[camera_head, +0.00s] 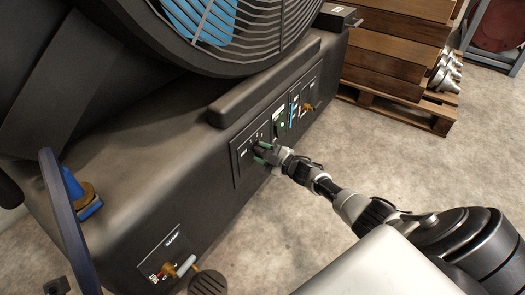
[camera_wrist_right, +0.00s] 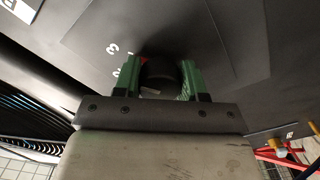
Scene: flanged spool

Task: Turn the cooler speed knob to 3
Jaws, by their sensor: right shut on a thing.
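The cooler (camera_head: 150,130) is a large dark housing with a fan grille above. Its speed knob (camera_wrist_right: 160,76) is black and sits on a dark dial panel (camera_head: 242,158). My right gripper (camera_head: 264,153) reaches the panel from the right. In the right wrist view, its green fingers (camera_wrist_right: 160,70) are on either side of the knob and shut on it. White numerals 3 and 2 show to the left of the knob, with a small red mark by its upper left edge. The knob's exact setting cannot be told. My left gripper is out of view.
More panels with a small brass valve (camera_head: 308,107) lie along the cooler to the right. Another brass valve (camera_head: 170,270) is low at front. A pallet with stacked wood (camera_head: 398,60) stands at the back right. The concrete floor between is clear.

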